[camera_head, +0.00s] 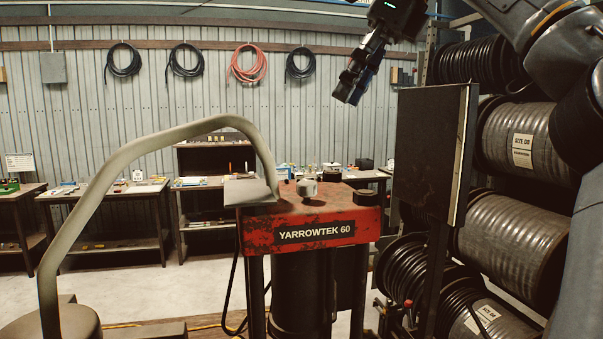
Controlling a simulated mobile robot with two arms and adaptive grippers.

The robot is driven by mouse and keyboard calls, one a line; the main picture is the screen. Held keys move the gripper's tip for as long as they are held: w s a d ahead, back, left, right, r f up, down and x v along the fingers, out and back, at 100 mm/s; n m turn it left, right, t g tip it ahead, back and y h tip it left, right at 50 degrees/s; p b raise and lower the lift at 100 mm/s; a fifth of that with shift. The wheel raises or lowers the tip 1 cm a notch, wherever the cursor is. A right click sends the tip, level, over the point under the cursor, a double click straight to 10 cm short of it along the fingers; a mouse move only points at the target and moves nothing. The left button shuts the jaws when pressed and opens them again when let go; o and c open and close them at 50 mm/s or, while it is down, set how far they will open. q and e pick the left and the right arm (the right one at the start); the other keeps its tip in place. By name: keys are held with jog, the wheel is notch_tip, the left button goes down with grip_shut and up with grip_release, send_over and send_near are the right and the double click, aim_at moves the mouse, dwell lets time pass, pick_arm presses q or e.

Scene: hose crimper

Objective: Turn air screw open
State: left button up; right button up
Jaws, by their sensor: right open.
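The red crimper machine (375,222) with the label YARROWTEK 60 stands in the middle of the view. A small rounded light-grey knob (307,187) sits on its top; I cannot tell whether this is the air screw. My left gripper is not in view.
A curved beige tube (130,150) arches across the left foreground toward the machine's top. A dark upright panel (430,150) stands right of the machine, beside a rack of hose reels (515,240). Workbenches (105,192) line the back wall. Air above the machine is clear.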

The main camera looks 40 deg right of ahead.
aim_at(308, 182)
jog(key=shift+g+h, duration=0.4)
jog(key=shift+h, duration=0.2)
jog(key=x, duration=1.5)
jog(key=shift+w+f, duration=0.1)
jog(key=shift+w, duration=0.3)
jog(key=shift+w+f, duration=0.1)
jog(key=shift+w, duration=0.05)
jog(key=shift+m, duration=0.3)
grip_shut()
jog(key=shift+m+h, duration=0.3)
jog(key=shift+m, duration=0.4)
